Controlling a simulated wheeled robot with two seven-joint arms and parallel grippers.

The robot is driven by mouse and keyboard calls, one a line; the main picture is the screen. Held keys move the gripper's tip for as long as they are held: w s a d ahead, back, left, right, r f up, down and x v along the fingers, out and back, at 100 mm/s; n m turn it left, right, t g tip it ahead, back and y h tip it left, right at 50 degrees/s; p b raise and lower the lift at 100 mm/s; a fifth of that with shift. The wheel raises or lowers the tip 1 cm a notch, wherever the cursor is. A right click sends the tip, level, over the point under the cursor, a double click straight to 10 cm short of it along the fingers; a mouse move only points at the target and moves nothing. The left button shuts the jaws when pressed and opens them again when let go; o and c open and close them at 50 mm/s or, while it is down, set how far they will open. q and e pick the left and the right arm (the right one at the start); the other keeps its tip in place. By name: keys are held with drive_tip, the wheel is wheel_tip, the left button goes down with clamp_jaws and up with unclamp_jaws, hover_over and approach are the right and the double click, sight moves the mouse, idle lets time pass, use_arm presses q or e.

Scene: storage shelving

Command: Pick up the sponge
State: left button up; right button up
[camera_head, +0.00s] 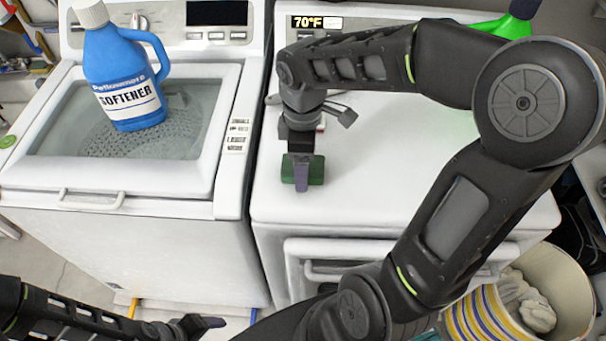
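A small dark green sponge (316,170) lies on the white top of the dryer-like machine (370,150), near its left front. My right gripper (302,178) reaches down over the sponge, and one purplish finger covers the sponge's middle. Green shows on both sides of that finger. The other finger is hidden, so I cannot tell if the grip is closed on the sponge or only around it. The sponge appears to be at the surface. My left gripper (208,323) is low at the bottom left, away from the sponge, and its opening is unclear.
A blue softener jug (122,75) stands on the glass lid of the washer (150,178) at left. A green bottle (505,27) is at the back right, partly behind my arm. A striped basket (490,312) with cloth stands at lower right. The machine top around the sponge is mostly clear.

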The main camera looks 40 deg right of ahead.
drive_tip(key=shift+f, duration=0.45)
drive_tip(key=shift+r, duration=0.1)
drive_tip(key=shift+c, duration=0.6)
drive_tip(key=c, duration=1.3)
wheel_tip(320, 180, up, 8)
drive_tip(key=p, duration=0.7)
drive_tip(key=shift+r, duration=1)
